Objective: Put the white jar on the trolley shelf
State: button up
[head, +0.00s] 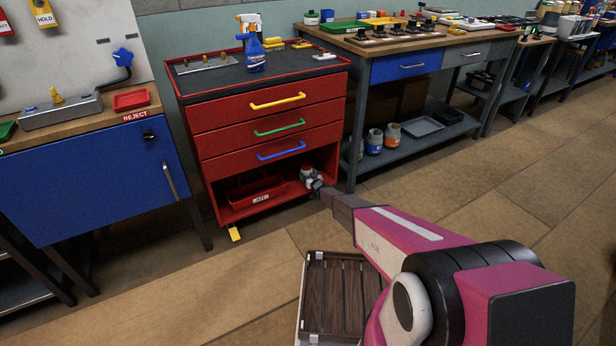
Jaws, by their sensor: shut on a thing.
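The red trolley (264,115) stands left of centre in the head view, with an open shelf (277,199) below its drawers. The white jar (307,173) is small in the picture, with a reddish patch, at the right side of the shelf opening. My gripper (314,183) is shut on the jar, reaching in from the front right. The gripper covers the lower part of the jar. I cannot tell whether the jar touches the shelf floor.
A red KIT tray (257,193) fills the left of the shelf. The trolley's right side wall (334,158) is close to the jar. A yellow caster pedal (234,233) sticks out at the lower left. A blue cabinet (100,180) stands left, a workbench (400,65) right.

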jog(key=shift+f, duration=0.2)
jog(key=o, duration=1)
jog(key=shift+s, duration=0.1)
jog(key=shift+r, duration=0.1)
